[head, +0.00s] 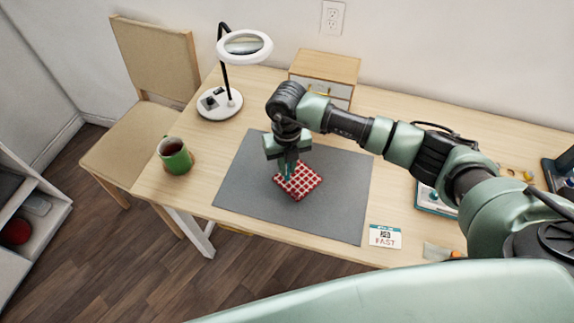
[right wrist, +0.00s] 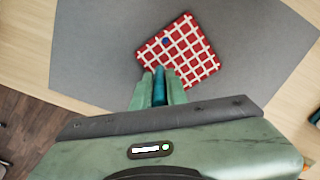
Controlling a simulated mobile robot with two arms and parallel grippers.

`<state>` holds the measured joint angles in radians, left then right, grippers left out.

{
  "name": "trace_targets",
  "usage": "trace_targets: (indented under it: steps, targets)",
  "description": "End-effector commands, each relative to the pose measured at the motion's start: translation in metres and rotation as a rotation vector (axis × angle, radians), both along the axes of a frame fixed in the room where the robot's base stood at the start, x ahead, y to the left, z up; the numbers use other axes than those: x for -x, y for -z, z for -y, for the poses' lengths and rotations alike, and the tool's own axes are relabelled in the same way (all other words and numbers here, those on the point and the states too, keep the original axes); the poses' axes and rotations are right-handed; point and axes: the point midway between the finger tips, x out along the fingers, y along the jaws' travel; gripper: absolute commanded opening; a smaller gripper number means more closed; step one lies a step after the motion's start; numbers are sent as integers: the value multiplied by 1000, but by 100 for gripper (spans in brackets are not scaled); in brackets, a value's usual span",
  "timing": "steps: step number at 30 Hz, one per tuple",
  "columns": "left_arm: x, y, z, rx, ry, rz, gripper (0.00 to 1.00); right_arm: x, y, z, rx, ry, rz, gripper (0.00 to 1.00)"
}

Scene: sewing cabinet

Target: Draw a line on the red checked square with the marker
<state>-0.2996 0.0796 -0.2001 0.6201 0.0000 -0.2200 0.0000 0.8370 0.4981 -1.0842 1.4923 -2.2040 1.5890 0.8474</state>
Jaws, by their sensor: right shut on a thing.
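The red checked square (head: 303,183) lies tilted on the grey mat (head: 240,180). It also shows in the right wrist view (right wrist: 190,55), with a small dark blue spot near its upper left edge. My right gripper (head: 289,163) points down over the square's left part. It is shut on the marker (right wrist: 159,88), a teal stick between its fingers. The marker's tip is at or close above the square's near left edge; I cannot tell whether it touches. My left gripper is not in view.
A magnifier lamp (head: 228,104) and a small drawer cabinet (head: 325,72) stand behind the mat. A card marked FAST (head: 385,236) lies at the front right. The mat's left part is clear.

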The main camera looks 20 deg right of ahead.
Motion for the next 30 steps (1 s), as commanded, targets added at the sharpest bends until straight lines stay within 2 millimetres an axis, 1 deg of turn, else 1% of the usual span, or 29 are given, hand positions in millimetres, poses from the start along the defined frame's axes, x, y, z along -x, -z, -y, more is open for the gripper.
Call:
trace_targets:
  steps: [16, 30]
  targets:
    - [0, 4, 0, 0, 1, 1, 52, -5, 0, 8, 0, 1, 0, 0]
    - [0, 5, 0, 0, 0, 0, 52, -5, 0, 9, 0, 0, 0, 0]
